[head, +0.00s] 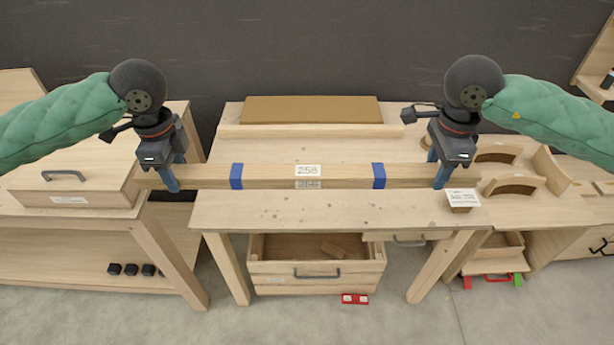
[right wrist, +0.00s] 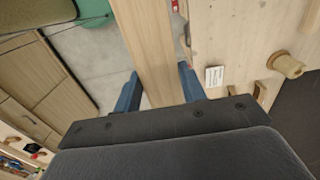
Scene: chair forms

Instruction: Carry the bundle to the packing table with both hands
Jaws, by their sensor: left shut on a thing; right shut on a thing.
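The bundle (head: 272,176) is a long pale wooden piece with two blue bands and white labels reading 258. It spans level across the head view, in front of or above the packing table (head: 320,215); I cannot tell whether it touches the tabletop. My left gripper (head: 168,180) is shut on the bundle's left end. My right gripper (head: 440,176) is shut on its right end. In the right wrist view, the bundle (right wrist: 150,50) runs between the blue fingers of my right gripper (right wrist: 160,92).
A brown board (head: 310,110) lies at the table's back. A small block with a card (head: 462,198) sits near its right edge. A crate (head: 315,278) stands beneath. A wooden drawer box (head: 75,185) is left; curved wooden pieces (head: 512,186) lie right.

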